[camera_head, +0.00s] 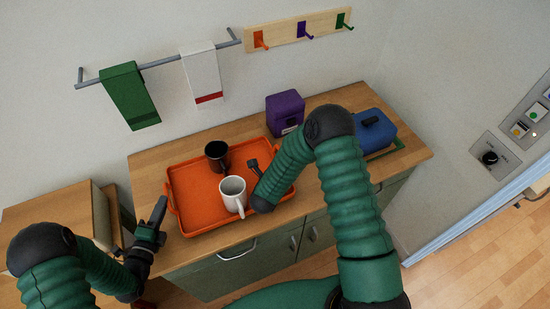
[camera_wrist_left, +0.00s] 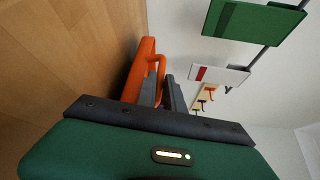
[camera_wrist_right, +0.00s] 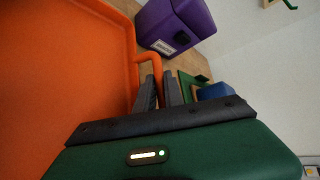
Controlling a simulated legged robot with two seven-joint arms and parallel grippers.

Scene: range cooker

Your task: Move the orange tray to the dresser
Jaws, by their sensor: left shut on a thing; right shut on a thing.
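The orange tray (camera_head: 190,205) is over the wooden top of the green-fronted dresser (camera_head: 146,180); I cannot tell whether it rests there or hovers slightly. It carries a black mug (camera_head: 217,155) and a white mug (camera_head: 232,192), both upright. My left gripper (camera_head: 160,208) is at the tray's left end; in the left wrist view its fingers (camera_wrist_left: 167,92) are shut on the orange handle (camera_wrist_left: 156,65). My right gripper is mostly hidden behind its arm in the head view; in the right wrist view its fingers (camera_wrist_right: 160,92) are shut on the other handle (camera_wrist_right: 152,66).
A purple box (camera_head: 285,113) and a blue lidded dish (camera_head: 370,133) on a green board stand right of the tray. A rail with a green towel (camera_head: 130,95) and a white towel (camera_head: 202,75), and a hook board (camera_head: 298,29), are on the wall. A lower wooden surface (camera_head: 50,209) is at left.

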